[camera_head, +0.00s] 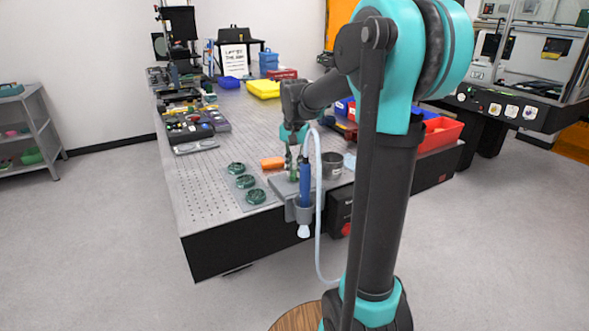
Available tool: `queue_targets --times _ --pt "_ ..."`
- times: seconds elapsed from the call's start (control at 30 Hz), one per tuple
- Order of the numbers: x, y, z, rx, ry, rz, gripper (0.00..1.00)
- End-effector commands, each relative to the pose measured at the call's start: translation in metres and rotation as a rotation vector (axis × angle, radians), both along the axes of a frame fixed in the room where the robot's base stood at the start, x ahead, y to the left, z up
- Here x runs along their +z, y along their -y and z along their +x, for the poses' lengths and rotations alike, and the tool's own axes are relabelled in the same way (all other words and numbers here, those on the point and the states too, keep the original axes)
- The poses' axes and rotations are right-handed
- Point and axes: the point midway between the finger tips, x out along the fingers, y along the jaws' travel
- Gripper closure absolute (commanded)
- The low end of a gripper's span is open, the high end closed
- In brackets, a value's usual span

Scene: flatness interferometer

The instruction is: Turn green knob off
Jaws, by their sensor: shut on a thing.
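My gripper (293,170) points down over a small grey plate near the front edge of the perforated metal table (205,198). It is shut on a small green thing (294,178), which looks like the green knob. The fingers hide most of it, and its turn position cannot be told. A blue handheld tool (305,183) in a grey holder stands just right of the fingers, with a pale hose curving down from it.
Several green round pieces, such as one green disc (255,196), lie left of my gripper. An orange object (272,163) and a metal cup (332,164) are close by. A red bin (440,132) is at the right. The table's front left is clear.

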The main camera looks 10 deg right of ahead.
Motion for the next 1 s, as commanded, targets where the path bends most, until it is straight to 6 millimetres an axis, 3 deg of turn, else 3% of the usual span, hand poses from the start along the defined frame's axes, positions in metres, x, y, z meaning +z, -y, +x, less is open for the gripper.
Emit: queue_targets --times 0.6,1.0 --pt "0.0004 0.0000 0.0005 -0.560 0.001 0.000 1.00" --pt "0.0004 0.0000 0.0007 -0.768 0.001 0.000 1.00"
